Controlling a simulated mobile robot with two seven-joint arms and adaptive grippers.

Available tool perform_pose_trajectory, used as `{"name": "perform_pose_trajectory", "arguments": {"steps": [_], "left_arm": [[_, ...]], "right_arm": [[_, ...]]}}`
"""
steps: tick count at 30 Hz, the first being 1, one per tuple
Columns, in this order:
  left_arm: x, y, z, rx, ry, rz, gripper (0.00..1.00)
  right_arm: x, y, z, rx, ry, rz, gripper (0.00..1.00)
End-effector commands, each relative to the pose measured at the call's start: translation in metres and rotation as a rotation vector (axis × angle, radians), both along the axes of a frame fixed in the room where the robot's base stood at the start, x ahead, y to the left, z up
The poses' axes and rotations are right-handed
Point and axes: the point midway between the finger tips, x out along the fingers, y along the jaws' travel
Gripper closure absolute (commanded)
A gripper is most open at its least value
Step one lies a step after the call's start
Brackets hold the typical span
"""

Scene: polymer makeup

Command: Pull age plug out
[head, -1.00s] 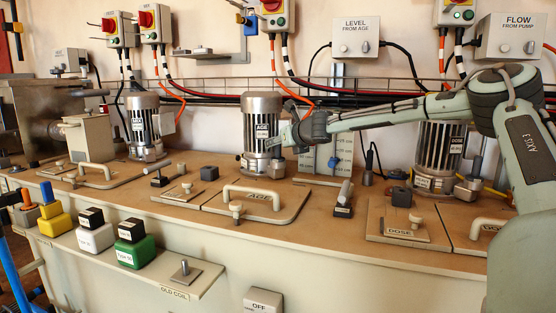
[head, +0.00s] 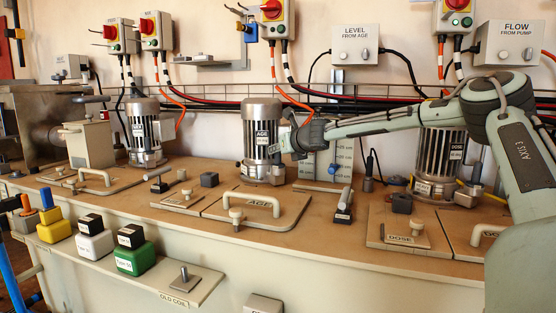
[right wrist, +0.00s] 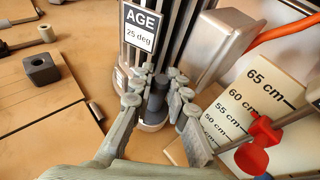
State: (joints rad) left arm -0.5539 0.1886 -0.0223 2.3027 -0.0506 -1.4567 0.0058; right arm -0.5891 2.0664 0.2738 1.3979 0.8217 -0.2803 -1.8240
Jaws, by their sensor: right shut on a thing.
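The AGE motor (head: 262,128), a ribbed metal cylinder, stands upright on the brown deck. It also shows in the right wrist view (right wrist: 162,45) with its label "AGE 25 deg". My right gripper (head: 290,140) is at the motor's right side. In the right wrist view my right gripper's fingers (right wrist: 156,95) are closed around a dark grey cylindrical plug (right wrist: 156,100) low in front of the motor. Whether the plug is still seated is hidden by the fingers. The plug cannot be made out in the head view.
Orange, red and black cables run along the back wall.

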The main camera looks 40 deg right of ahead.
Motion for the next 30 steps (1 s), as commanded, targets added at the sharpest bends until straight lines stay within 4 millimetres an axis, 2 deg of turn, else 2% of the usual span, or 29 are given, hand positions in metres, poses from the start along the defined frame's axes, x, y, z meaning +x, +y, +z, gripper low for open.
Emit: {"name": "perform_pose_trajectory", "arguments": {"steps": [7,13,14,15,30], "left_arm": [[0.002,0.000,-0.001,-0.004,0.000,-0.001,0.60],[0.007,-0.001,-0.034,-0.019,0.022,-0.001,0.60],[0.008,-0.001,-0.039,-0.021,0.021,-0.002,0.60],[0.008,-0.001,-0.039,-0.021,0.017,-0.003,0.60],[0.008,-0.001,-0.041,-0.020,0.019,-0.003,0.60]], "right_arm": [[0.000,0.001,0.012,-0.001,-0.001,0.001,1.00],[0.001,0.000,0.042,-0.006,-0.002,0.001,1.00],[-0.002,0.000,0.042,-0.002,-0.002,-0.001,1.00],[-0.010,0.002,0.036,0.004,-0.002,0.000,1.00],[-0.108,0.036,0.038,-0.002,-0.005,0.004,1.00]]}}
